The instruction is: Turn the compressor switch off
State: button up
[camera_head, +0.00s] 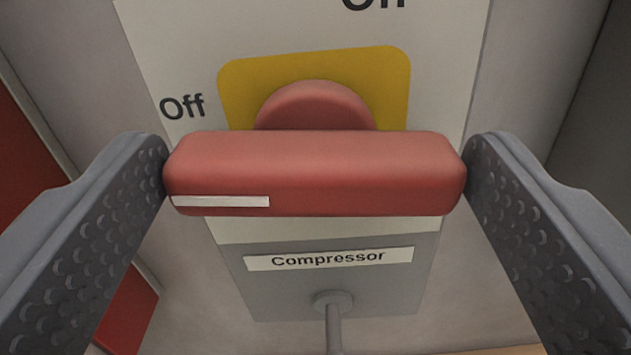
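The compressor switch has a red bar handle (315,175) lying level across the picture, with a white stripe near its left end. Behind it is a round red hub on a yellow plate (390,85). A label below reads "Compressor" (328,259). "Off" is printed left of the yellow plate, and another "Off", cut by the top edge, is above it. My gripper (317,172) has one grey finger at each end of the handle. Both fingertips appear to touch the handle's ends, so it is held lengthwise between them. The handle hides the lower part of the plate.
The switch sits on a white and grey panel (225,270). A grey rod (333,325) with a round base is below the label. Red surfaces show at the left edge, and a darker grey wall (595,130) is at the right.

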jog(key=c, duration=0.4)
jog(key=shift+n+b, duration=0.5)
jog(key=shift+n, duration=0.1)
jog(key=o, duration=1)
jog(key=shift+c, duration=0.2)
jog(key=shift+s, duration=0.15)
jog(key=s+b, duration=0.1)
jog(key=s, duration=1.2)
jog(key=shift+s, duration=0.2)
